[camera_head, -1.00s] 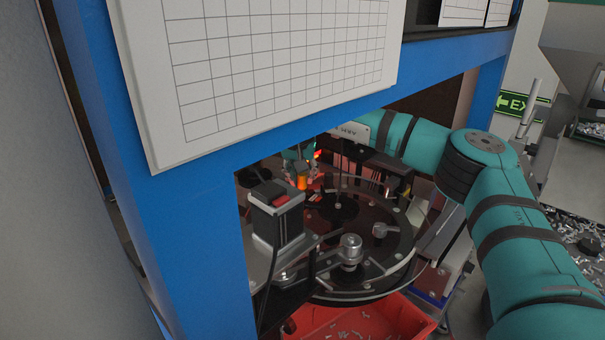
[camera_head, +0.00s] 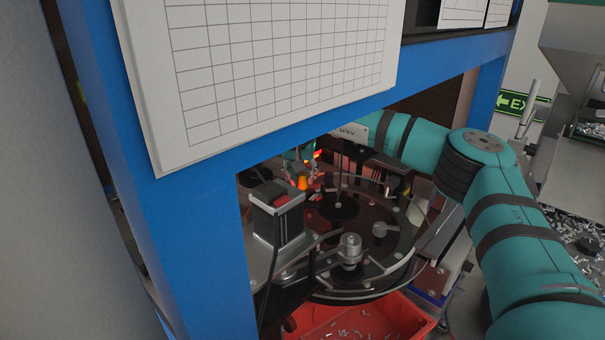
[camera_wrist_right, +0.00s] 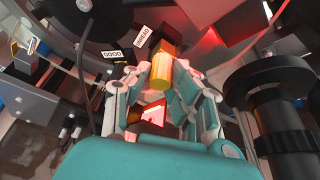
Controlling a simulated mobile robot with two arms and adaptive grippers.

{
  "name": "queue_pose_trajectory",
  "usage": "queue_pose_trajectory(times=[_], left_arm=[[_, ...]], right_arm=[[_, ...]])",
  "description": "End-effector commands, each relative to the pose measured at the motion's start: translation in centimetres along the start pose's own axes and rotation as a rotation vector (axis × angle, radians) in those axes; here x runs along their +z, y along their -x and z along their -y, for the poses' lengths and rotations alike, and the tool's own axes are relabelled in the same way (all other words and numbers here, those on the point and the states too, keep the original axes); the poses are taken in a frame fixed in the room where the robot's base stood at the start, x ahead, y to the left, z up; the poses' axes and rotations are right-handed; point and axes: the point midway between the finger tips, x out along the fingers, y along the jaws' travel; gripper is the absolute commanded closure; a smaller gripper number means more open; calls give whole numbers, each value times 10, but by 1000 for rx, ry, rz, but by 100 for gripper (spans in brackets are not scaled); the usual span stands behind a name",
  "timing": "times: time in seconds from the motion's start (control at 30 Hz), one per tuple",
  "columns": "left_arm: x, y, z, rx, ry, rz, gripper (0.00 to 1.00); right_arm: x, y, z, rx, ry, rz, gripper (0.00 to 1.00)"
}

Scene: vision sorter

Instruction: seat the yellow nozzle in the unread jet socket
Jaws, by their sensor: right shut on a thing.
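The yellow nozzle (camera_wrist_right: 162,68) is held between the fingertips of my right gripper (camera_wrist_right: 160,84) in the right wrist view. Its far end is close to a dark block (camera_wrist_right: 160,43) beside the UNREAD label (camera_wrist_right: 142,37). I cannot tell whether it touches the block or has entered a socket; the socket opening is hidden. In the head view my right gripper (camera_head: 301,172) is small, over the far left part of the sorter, with the nozzle (camera_head: 303,184) glowing orange. My left gripper is not in view.
A GOOD label (camera_wrist_right: 112,54) is left of the UNREAD one. In the head view, a glass disc (camera_head: 370,240) with metal fixtures, a boxy camera unit (camera_head: 275,215) and a blue frame (camera_head: 215,230) crowd the space. A red bin (camera_head: 385,318) sits below.

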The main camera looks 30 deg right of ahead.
Motion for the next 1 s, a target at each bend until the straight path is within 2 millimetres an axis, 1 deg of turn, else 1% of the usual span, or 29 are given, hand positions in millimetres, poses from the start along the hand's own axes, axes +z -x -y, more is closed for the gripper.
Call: queue_pose_trajectory(times=[0.1,0.57,1.0], left_arm=[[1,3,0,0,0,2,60],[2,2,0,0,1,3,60],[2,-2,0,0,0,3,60]], right_arm=[[-1,0,1,0,-1,0,100],[0,-1,1,0,-1,-1,100],[3,-9,1,0,-1,-1,100]])
